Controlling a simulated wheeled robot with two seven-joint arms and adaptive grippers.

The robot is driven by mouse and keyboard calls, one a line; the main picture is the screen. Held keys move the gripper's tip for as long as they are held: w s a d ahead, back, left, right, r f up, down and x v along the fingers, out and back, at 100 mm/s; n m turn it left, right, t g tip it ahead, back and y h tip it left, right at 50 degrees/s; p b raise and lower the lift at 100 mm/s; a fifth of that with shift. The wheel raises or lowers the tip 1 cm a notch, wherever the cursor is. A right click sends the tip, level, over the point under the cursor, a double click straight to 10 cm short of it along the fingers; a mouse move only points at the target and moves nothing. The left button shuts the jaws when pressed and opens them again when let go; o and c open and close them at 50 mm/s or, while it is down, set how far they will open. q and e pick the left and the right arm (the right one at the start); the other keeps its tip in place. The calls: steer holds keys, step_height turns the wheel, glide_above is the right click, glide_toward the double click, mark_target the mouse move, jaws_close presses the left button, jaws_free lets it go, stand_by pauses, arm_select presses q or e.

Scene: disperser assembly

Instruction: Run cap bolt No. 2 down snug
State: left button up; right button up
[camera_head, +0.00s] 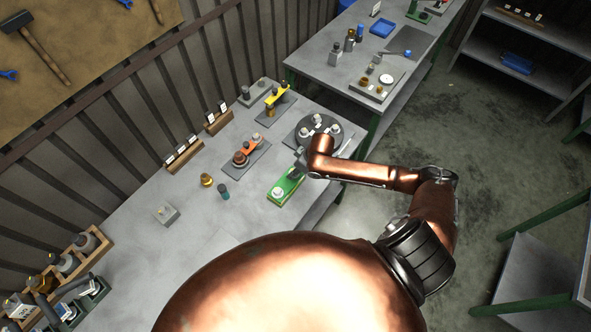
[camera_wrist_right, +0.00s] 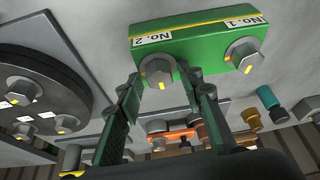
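The green block (camera_wrist_right: 196,38) carries a yellow stripe and labels No. 2 and No. 1. Cap bolt No. 2 (camera_wrist_right: 158,70) is a grey hex head with a yellow mark, beside the No. 2 label. Cap bolt No. 1 (camera_wrist_right: 243,54) sits at the block's other end. My right gripper (camera_wrist_right: 163,76) is open, one finger to each side of bolt No. 2, with visible gaps. In the head view the green block (camera_head: 291,186) lies at the bench edge; my right wrist partly hides its far end. My left gripper is not in view.
A dark round plate with bolts (camera_wrist_right: 35,95) stands close to the right gripper's left. An orange part (camera_head: 247,152) on a grey plate, a brass piece (camera_head: 207,180) and a teal-topped piece (camera_head: 224,192) stand nearby. The bench middle has free room.

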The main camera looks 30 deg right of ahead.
jaws_close()
steer(key=p, duration=0.1)
steer(key=m+p, duration=0.1)
steer(key=p, duration=0.1)
steer(key=shift+s+a+r+m+h, duration=0.1)
steer(key=shift+r+m+h, duration=0.15)
steer(key=shift+m+h, duration=0.05)
steer(key=shift+f+m+p, duration=0.1)
steer(key=shift+m+p, duration=0.4)
steer(key=shift+p, duration=0.15)
steer(key=shift+f, duration=0.1)
steer(key=shift+o, duration=1)
jaws_free()
